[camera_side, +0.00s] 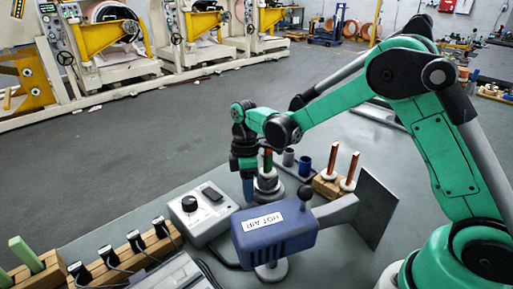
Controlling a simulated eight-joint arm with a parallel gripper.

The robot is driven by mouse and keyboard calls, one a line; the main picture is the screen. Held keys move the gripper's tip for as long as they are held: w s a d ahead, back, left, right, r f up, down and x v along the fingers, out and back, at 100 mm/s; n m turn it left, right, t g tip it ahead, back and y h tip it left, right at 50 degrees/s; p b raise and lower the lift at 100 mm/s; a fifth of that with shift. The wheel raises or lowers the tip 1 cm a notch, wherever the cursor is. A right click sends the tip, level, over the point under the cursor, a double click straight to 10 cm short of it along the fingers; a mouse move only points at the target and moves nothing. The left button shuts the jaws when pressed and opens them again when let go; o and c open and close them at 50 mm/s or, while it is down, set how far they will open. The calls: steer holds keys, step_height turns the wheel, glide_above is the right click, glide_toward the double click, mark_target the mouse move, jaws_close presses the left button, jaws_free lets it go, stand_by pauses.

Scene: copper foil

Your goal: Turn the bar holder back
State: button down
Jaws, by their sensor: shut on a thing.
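The bar holder (267,184) stands on the bench, a pale round fixture on a wider grey base. A short upright bar (268,162), green with a reddish-brown part, stands in it. My gripper (248,191) points down at the holder's left side, low over the bench, with blue fingers. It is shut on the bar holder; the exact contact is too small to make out.
A blue hot air unit (275,231) stands close in front, with a control box (197,212) to its left. A wooden block (326,188) with two copper-coloured bars, small cups (305,166) and an upright grey plate (375,208) stand to the right.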

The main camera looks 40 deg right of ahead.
steer(key=c, duration=0.6)
jaws_free()
steer(key=shift+c, duration=0.2)
steer(key=shift+w+d+r, duration=0.1)
steer(key=shift+w+r, duration=0.05)
steer(key=shift+r, duration=0.75)
steer(key=shift+w+d+r, duration=0.1)
steer(key=shift+r, duration=0.85)
steer(key=shift+w+d+r, duration=0.1)
steer(key=shift+w+r, duration=0.05)
steer(key=shift+r, duration=0.75)
steer(key=shift+s+r, duration=0.2)
steer(key=shift+r, duration=0.05)
steer(key=s+d+r+m+t, duration=0.1)
steer(key=s+r+m+t, duration=0.1)
steer(key=s+m+t, duration=0.2)
steer(key=s+d+r+m+t+h, duration=0.1)
steer(key=s+r+m+t, duration=0.2)
steer(key=s+m, duration=0.4)
steer(key=shift+r+t, duration=0.25)
steer(key=shift+t, duration=0.65)
